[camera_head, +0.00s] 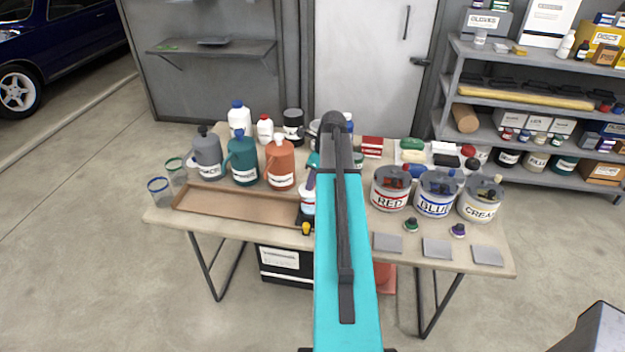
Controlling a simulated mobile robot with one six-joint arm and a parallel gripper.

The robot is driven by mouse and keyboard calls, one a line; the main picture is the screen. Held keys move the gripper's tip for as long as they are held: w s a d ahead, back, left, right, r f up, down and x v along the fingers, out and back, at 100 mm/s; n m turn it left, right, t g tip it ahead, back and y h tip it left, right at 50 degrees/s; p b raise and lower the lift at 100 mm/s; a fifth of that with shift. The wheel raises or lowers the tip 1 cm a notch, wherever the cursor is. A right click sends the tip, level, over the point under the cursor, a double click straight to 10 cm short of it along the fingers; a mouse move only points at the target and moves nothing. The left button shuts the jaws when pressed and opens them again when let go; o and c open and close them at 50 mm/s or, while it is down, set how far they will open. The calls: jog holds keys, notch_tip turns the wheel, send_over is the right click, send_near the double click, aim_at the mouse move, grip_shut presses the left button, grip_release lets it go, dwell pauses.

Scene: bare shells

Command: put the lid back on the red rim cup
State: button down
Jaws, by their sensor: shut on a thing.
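I see no red rim cup and no loose cup lid for certain; the area behind my arm is hidden. Two clear cups stand at the table's left end, one with a blue rim (159,190) and one with a green rim (176,172). Both look open at the top. My turquoise arm reaches up the middle of the view across the table. My gripper is hidden behind it, so what it holds does not show.
The table (375,222) carries a shallow brown tray (240,208), several jugs such as an orange one (280,165), and tins labelled RED (389,202), BLUE (434,205) and CREAM (480,211). Grey square pads (388,243) lie along its front right. Stocked shelves (470,85) stand behind right.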

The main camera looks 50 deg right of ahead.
jog(key=shift+f, duration=0.7)
jog(key=shift+w, duration=0.1)
dwell(1.5)
jog(key=shift+f+p, duration=0.15)
jog(key=shift+p, duration=0.4)
dwell(1.6)
jog(key=c, duration=1.1)
grip_release()
jog(key=shift+w+r+p, duration=0.1)
jog(key=shift+r+p, duration=2.15)
jog(key=shift+r, duration=1.25)
